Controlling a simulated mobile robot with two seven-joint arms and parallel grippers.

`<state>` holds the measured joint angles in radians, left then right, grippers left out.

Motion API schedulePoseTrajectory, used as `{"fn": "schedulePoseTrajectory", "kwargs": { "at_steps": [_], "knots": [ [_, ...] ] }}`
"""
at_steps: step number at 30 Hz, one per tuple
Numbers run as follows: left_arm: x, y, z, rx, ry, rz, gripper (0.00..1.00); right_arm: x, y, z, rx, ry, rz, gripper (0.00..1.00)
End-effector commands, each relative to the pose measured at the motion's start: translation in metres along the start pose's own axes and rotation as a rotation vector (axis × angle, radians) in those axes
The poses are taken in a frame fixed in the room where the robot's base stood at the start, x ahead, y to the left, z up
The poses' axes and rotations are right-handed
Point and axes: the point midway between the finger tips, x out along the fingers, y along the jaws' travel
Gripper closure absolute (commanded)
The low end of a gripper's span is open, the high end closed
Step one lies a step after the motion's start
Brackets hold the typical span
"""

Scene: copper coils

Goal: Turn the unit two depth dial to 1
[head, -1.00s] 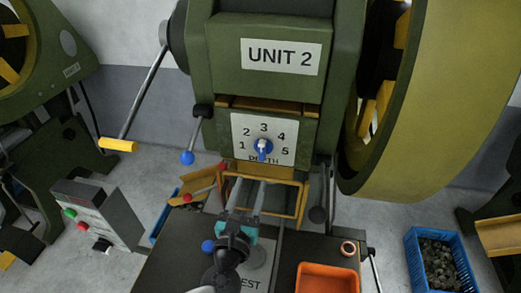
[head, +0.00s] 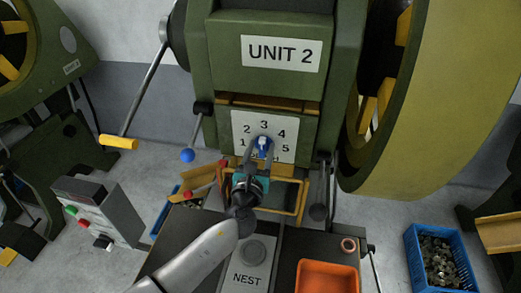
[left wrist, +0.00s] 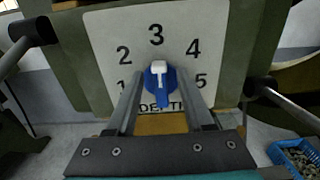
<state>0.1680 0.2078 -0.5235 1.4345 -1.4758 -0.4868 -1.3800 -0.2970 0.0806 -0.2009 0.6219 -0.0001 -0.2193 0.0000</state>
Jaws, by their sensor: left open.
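The unit two depth dial (head: 263,143) is a blue knob with a white end, on a white plate numbered 1 to 5 on the green press. In the left wrist view the dial (left wrist: 160,85) has its white end up toward the 3 and its blue end down over the word DEPTH. My left gripper (head: 261,158) is open in front of the plate. Its two fingers stand on either side of the dial, with a gap on each side in the left wrist view (left wrist: 163,80). The fingers partly hide the 1 and the plate's lower edge. My right gripper is not in view.
A yellow frame (head: 292,199) stands below the plate. Levers with a blue knob (head: 187,155) and a black knob (head: 318,212) hang at either side. An orange bin (head: 328,275) sits on the dark bench. A blue crate (head: 412,250) stands at right.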

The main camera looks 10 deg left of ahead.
Motion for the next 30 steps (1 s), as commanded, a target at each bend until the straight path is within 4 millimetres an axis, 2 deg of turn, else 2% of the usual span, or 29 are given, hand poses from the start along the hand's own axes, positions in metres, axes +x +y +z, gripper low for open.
{"fn": "schedulePoseTrajectory", "kwargs": {
  "at_steps": [5,18,30],
  "knots": [
    [-0.0001,0.0000,0.0000,0.000,0.000,0.000,0.50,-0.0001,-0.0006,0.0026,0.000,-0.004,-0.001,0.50],
    [-0.0004,0.0002,-0.0001,0.000,0.000,0.000,0.99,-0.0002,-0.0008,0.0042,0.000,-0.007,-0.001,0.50],
    [-0.0005,0.0002,-0.0004,-0.001,0.000,0.000,1.00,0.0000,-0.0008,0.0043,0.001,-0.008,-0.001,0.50]
  ]
}}
